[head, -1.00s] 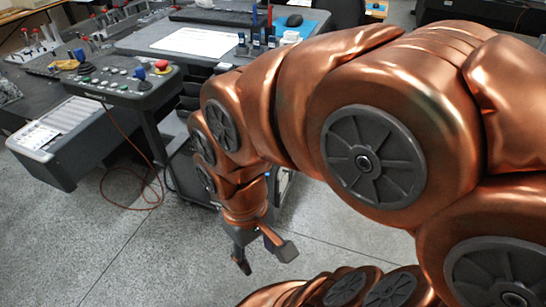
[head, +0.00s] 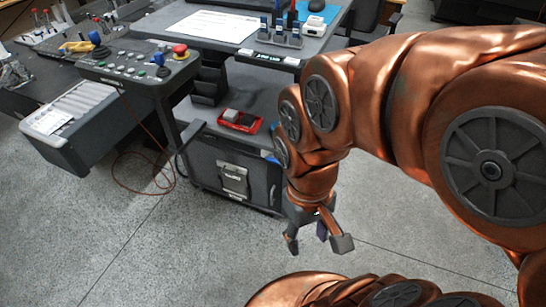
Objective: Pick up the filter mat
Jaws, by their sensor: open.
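I cannot make out for certain a filter mat in the head view. A small red tray (head: 252,128) lies on the lower shelf of the workstation, with a grey block and a dark item in it; what they are is too small to tell. My gripper (head: 317,243) hangs open and empty, fingers down, above the grey floor. It is in front of and to the right of the shelf's cabinet, apart from everything.
A control panel (head: 138,68) with a red button stands at the left, above an open drawer (head: 72,118). An orange cable (head: 140,172) lies on the floor. The desk (head: 172,22) holds white paper and a pen holder. The front floor is clear.

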